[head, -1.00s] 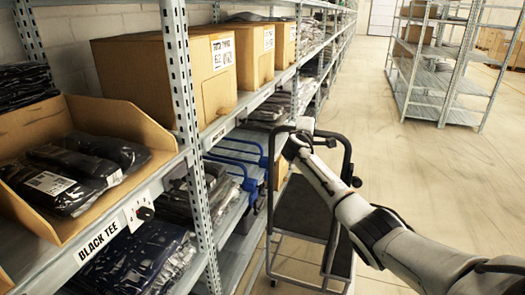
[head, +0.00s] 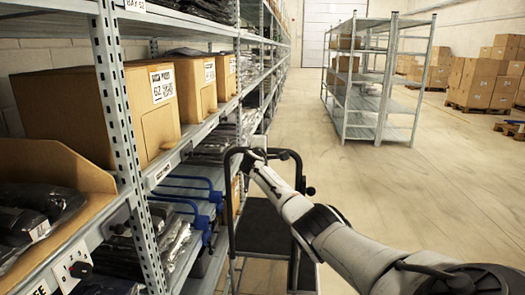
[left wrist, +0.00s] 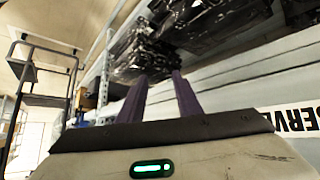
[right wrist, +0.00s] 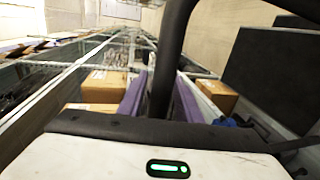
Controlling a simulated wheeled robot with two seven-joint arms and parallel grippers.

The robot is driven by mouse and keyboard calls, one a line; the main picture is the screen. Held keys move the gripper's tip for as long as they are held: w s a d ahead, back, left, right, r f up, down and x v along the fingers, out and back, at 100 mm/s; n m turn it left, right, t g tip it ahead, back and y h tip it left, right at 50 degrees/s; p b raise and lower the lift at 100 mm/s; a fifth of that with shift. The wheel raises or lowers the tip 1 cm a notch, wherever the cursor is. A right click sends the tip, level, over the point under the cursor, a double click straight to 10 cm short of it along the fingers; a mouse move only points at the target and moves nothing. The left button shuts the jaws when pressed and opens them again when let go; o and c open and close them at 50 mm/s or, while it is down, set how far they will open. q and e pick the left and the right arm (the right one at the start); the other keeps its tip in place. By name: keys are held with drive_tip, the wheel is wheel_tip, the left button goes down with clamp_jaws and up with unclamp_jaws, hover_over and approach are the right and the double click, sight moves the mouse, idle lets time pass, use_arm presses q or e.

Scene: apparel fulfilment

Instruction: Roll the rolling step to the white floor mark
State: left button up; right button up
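The rolling step has dark treads (head: 262,228) and a black tubular handrail (head: 284,153). It stands close beside the left shelving, ahead of me. It also shows at the left of the left wrist view (left wrist: 38,100). My right gripper (head: 256,153) is at the top of the handrail. In the right wrist view the black rail (right wrist: 172,60) passes between its purple fingers (right wrist: 160,95), which look shut on it. My left gripper (left wrist: 160,85) is open and empty, near dark bagged garments on a shelf. I see no white floor mark in any view.
Shelving (head: 122,160) with boxes and bagged garments runs along the left. Blue-handled items (head: 190,190) sit on a lower shelf near the step. A freestanding rack (head: 375,85) stands farther ahead, right of centre. Cartons on pallets (head: 485,80) are at back right. The aisle floor (head: 300,120) between is clear.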

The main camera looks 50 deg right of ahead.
drive_tip(key=shift+o, duration=0.2)
drive_tip(key=shift+a, duration=0.2)
drive_tip(key=p+v, duration=0.2)
drive_tip(key=v, duration=0.8)
drive_tip(key=shift+s+p, duration=0.15)
drive_tip(key=shift+p, duration=0.2)
